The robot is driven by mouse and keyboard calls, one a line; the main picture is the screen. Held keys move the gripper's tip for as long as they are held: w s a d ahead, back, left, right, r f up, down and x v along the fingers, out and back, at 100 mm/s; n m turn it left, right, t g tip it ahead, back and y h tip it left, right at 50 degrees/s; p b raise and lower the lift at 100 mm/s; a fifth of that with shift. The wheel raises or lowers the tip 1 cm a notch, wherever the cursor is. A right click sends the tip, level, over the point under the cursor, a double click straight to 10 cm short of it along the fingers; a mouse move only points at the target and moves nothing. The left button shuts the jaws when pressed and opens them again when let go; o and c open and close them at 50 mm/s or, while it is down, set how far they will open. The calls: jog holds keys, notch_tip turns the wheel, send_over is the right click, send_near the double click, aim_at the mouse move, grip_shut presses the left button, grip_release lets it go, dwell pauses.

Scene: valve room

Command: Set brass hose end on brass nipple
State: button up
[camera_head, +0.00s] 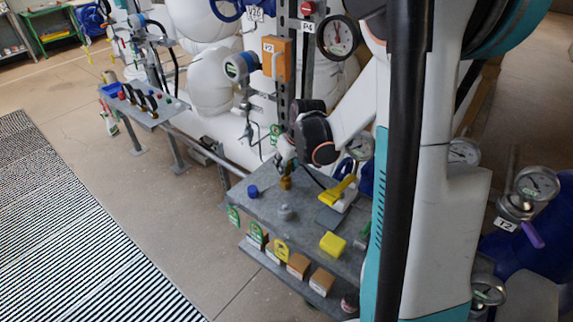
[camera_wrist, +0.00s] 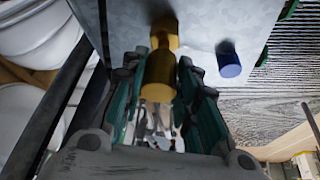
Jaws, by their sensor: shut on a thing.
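My gripper (camera_wrist: 158,68) has its two green-lined fingers on either side of the brass hose end (camera_wrist: 158,78) and is shut on it. Beyond it, in line with it, the brass nipple (camera_wrist: 164,32) stands on the grey bench top. The two overlap in the wrist view, and I cannot tell whether they touch or how far one sits on the other. In the head view my gripper (camera_head: 286,155) is over the bench's far left corner, pointing down, with brass (camera_head: 285,183) showing just below it. The fingertips are small and partly hidden there by my wrist.
A blue cap (camera_head: 253,191) stands left of the brass; it also shows in the wrist view (camera_wrist: 229,62). A grey fitting (camera_head: 286,213), a yellow-handled tool (camera_head: 338,191) and a yellow block (camera_head: 332,243) are on the bench. Boxes (camera_head: 298,265) fill the shelf below. Pipes stand behind.

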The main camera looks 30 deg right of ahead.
jog(key=shift+f+b, duration=0.55)
jog(key=shift+b, duration=0.05)
dwell(1.3)
jog(key=shift+f+b, duration=0.3)
jog(key=shift+f, duration=0.05)
jog(key=shift+f+b, duration=0.45)
dwell(0.4)
dwell(0.4)
jog(key=o, duration=1)
jog(key=shift+c, duration=0.2)
jog(key=v, duration=1.2)
